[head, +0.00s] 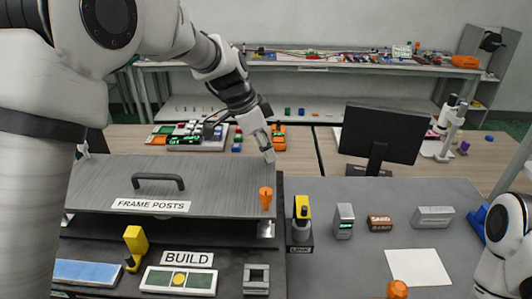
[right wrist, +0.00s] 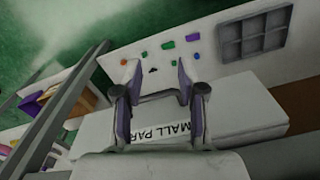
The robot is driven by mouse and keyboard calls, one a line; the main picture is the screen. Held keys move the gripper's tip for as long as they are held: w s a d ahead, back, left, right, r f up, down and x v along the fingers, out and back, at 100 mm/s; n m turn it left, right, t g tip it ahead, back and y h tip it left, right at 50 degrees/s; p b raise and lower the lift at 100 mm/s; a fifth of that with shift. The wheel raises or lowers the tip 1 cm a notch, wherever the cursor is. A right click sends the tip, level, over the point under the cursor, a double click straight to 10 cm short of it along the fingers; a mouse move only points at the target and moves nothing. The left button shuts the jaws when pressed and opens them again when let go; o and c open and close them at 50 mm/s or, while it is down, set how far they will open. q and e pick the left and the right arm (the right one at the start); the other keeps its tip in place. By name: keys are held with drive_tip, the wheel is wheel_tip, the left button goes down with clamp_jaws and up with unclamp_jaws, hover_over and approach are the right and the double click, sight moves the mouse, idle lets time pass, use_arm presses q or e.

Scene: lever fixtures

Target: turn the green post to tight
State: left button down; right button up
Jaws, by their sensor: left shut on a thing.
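No green post shows clearly in either view. A grey panel (head: 110,187) with a dark handle and a FRAME POSTS label lies at the left, and an orange post (head: 265,198) stands at its right end. My left gripper (head: 268,156) is at the panel's back right corner, beyond the orange post and apart from it in the picture. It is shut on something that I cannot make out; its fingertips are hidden. My right gripper (right wrist: 160,95) is open and empty in the right wrist view, its fingers framing a white box with a partly hidden label.
A yellow-topped lever fixture (head: 302,215), a grey block with a green display (head: 344,221), a brown SAND block (head: 380,222) and a grey box (head: 433,216) stand right of the panel. A yellow lever (head: 135,245) is front left. A monitor (head: 383,135) stands behind. White paper (head: 418,268) lies front right.

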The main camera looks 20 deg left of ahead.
use_arm(q)
drive_tip(key=shift+f+m+g, duration=0.15)
drive_tip(key=shift+m+g, duration=0.35)
drive_tip(key=shift+m, duration=0.7)
drive_tip(key=c, duration=1.2)
unclamp_jaws()
drive_tip(key=shift+o, duration=1.1)
drive_tip(key=shift+w+d, duration=0.1)
drive_tip(key=shift+d, duration=0.1)
drive_tip(key=v, duration=1.2)
drive_tip(key=shift+a, duration=0.15)
